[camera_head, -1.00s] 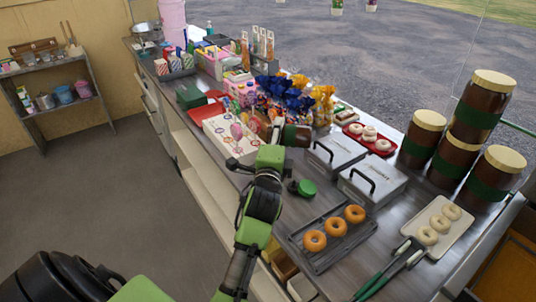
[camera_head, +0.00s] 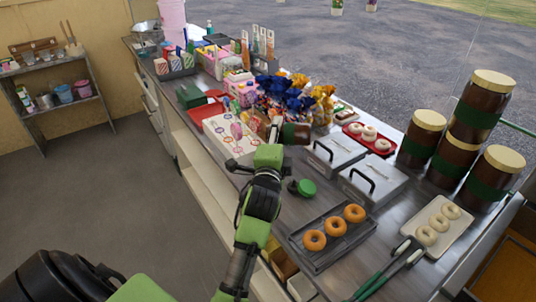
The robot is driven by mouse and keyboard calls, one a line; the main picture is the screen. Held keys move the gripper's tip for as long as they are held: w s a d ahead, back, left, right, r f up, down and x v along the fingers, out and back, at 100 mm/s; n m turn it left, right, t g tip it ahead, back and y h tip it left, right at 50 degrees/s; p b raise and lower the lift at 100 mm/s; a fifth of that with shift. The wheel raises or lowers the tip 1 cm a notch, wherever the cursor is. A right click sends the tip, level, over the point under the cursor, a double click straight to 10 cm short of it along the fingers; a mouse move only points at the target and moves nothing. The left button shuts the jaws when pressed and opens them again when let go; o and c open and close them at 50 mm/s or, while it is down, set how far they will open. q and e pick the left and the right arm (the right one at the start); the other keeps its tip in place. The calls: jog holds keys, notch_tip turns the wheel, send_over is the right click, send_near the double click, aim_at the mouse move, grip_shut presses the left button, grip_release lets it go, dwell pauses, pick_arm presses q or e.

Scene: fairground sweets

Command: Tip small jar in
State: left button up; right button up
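A small dark brown jar with a green band (camera_head: 296,134) lies tipped on its side above the counter, beside the wrapped sweets. My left arm reaches up from the bottom of the view, and its wrist ends at the jar's near left side. The jar's mouth and contents are not clear. A round green lid (camera_head: 304,187) lies on the counter to the right of the wrist. My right gripper is out of view.
A white patterned box (camera_head: 229,137) stands left of the wrist. Two grey lidded boxes (camera_head: 333,153) (camera_head: 373,183) are to the right. A dark tray (camera_head: 318,262) of doughnuts is nearer. Large brown jars (camera_head: 421,137) stand at right. Tongs (camera_head: 390,269) lie at the front.

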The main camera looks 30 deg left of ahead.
pick_arm(q)
jog(key=shift+a+r+n, duration=0.1)
jog(key=shift+r+n, duration=0.15)
jog(key=shift+n, duration=0.25)
notch_tip(320, 180, up, 7)
jog(key=p, duration=0.8)
jog(key=shift+r, duration=0.1)
jog(key=m+p, duration=0.2)
jog(key=r+m+p, duration=0.1)
jog(key=m+p, duration=0.2)
jog(key=shift+m, duration=0.7)
jog(key=shift+f, duration=0.15)
